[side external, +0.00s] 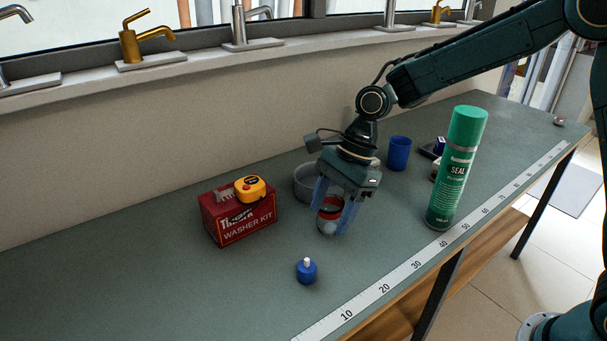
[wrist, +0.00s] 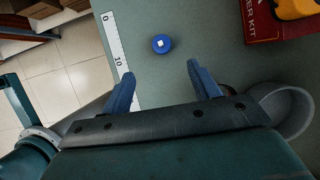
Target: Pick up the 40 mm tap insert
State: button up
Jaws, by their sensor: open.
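A small blue piece with a white stem (side external: 306,271), which looks like the tap insert, stands upright on the bench near the ruler. No size marking can be read on it. It also shows in the wrist view (wrist: 161,44), beyond the fingertips and roughly centred between them. My gripper (side external: 331,220) points down behind the blue piece, apart from it. Its two blue fingers are spread open in the wrist view (wrist: 160,76). In the side view, a red and whitish round object (side external: 329,217) shows between the fingers; I cannot tell whether they touch it.
A red washer kit box (side external: 238,219) with a yellow tape measure (side external: 250,188) on it stands left. A grey bowl (side external: 305,183) is behind my gripper. A green sealant can (side external: 456,170) and blue cup (side external: 398,153) stand right. A ruler (side external: 415,264) runs along the front edge.

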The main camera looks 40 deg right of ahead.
aim_at(306, 267)
jog(key=x, duration=0.8)
jog(key=shift+a+f, duration=0.1)
jog(key=shift+f, duration=0.15)
jog(key=shift+x, duration=2.6)
jog(key=shift+w+r, duration=0.1)
jog(key=shift+w, duration=0.05)
jog(key=c, duration=1.1)
